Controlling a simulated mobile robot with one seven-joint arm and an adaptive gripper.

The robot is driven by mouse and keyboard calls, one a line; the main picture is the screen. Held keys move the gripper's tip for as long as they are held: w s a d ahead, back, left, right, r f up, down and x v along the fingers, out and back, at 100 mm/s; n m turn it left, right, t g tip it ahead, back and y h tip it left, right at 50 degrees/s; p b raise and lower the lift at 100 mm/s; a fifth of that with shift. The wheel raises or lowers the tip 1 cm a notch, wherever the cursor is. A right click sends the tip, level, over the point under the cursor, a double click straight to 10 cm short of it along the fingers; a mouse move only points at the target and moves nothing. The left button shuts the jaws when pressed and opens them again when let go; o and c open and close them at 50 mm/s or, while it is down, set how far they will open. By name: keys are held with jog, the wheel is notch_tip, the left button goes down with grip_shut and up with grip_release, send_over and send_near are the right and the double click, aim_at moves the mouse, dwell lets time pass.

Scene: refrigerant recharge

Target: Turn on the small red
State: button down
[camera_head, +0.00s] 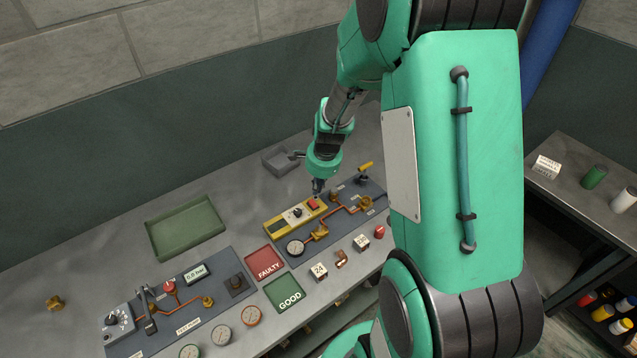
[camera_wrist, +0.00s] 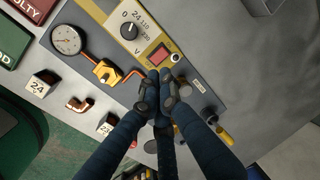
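A small red rocker switch (camera_head: 313,203) sits at the right end of a yellow panel (camera_head: 274,227) on the workbench. I cannot tell whether the fingertips touch the panel.
A dial knob (camera_wrist: 129,31) and a gauge (camera_wrist: 66,40) are beside the switch. Copper pipes with brass valves (camera_head: 365,202) run close to my gripper. A red FAULTY mat (camera_head: 257,257), a green GOOD mat (camera_head: 279,299) and an empty green tray (camera_head: 183,232) lie left.

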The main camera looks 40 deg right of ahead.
aim_at(313, 203)
jog(key=b+x, duration=0.1)
jog(key=x, duration=0.6)
jog(key=shift+f+b, duration=0.3)
jog(key=shift+w+r+g+p, duration=0.15)
jog(key=shift+g+p, duration=0.15)
jog(key=shift+p, duration=1.05)
